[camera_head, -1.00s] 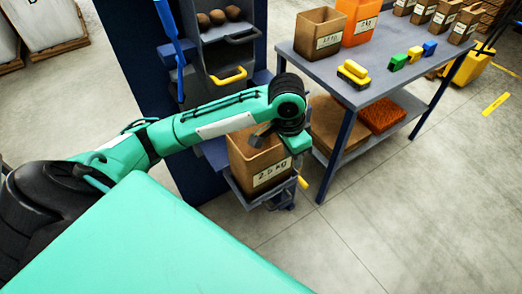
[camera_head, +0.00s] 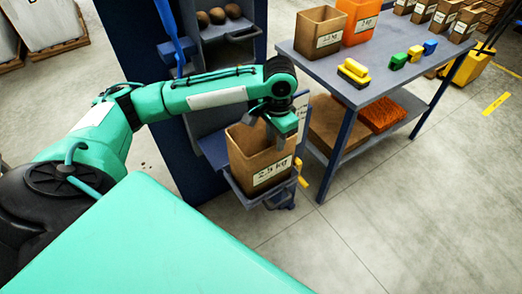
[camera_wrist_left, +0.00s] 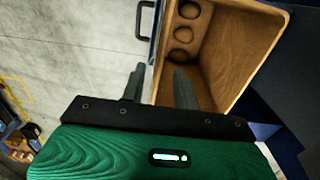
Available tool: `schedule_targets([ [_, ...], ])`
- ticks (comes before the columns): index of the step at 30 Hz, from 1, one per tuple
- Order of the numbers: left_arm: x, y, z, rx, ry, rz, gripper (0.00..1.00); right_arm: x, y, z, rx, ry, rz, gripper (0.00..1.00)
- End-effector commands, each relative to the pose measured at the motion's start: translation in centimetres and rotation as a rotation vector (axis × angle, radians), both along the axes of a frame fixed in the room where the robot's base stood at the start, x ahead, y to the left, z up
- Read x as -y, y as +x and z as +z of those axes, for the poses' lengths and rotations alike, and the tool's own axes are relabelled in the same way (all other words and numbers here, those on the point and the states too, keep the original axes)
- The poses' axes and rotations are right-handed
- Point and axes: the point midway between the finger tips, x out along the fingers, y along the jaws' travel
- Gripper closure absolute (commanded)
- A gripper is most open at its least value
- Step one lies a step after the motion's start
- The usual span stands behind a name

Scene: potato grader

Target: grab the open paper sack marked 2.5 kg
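The open brown paper sack (camera_head: 252,160) marked 2.5 kg stands upright on a small blue-grey shelf at the grader's foot. My left gripper (camera_head: 262,128) is over its top rim, pointing down. In the left wrist view the two dark fingers (camera_wrist_left: 158,88) are apart, with the sack's wall edge between them. One finger shows outside the wall and the other over the opening. Whether a finger touches the wall cannot be told. My right gripper is not in view.
A grey table (camera_head: 315,68) stands to the right, holding another brown sack (camera_head: 318,22), an orange container (camera_head: 352,15) and coloured blocks (camera_head: 353,73). The dark blue grader frame (camera_head: 130,45) rises behind my arm. Concrete floor (camera_head: 400,220) is clear at the lower right.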

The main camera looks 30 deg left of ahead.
Motion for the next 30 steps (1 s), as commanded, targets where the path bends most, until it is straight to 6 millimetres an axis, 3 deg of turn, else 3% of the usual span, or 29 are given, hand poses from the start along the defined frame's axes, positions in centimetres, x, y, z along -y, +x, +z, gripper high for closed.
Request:
schedule_targets([
  [5, -0.1, -0.1, -1.2, -0.001, -0.001, 0.000, 0.69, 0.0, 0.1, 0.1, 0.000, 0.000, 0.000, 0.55],
  [13, -0.2, -0.5, -5.0, -0.001, 0.000, -0.001, 0.69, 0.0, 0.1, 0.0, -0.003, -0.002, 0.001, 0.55],
  [22, -0.2, -0.5, -5.7, 0.001, 0.000, -0.001, 0.69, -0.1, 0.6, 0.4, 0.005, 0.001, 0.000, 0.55],
  [23, -0.2, -0.5, -5.6, 0.001, 0.000, -0.001, 0.71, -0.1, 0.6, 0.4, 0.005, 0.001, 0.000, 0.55],
  [27, -0.2, -0.5, -5.6, 0.001, 0.000, -0.001, 0.99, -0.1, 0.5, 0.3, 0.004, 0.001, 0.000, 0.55],
  [30, -0.2, -0.5, -5.6, 0.001, 0.000, -0.001, 1.00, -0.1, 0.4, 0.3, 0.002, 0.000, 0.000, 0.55],
])
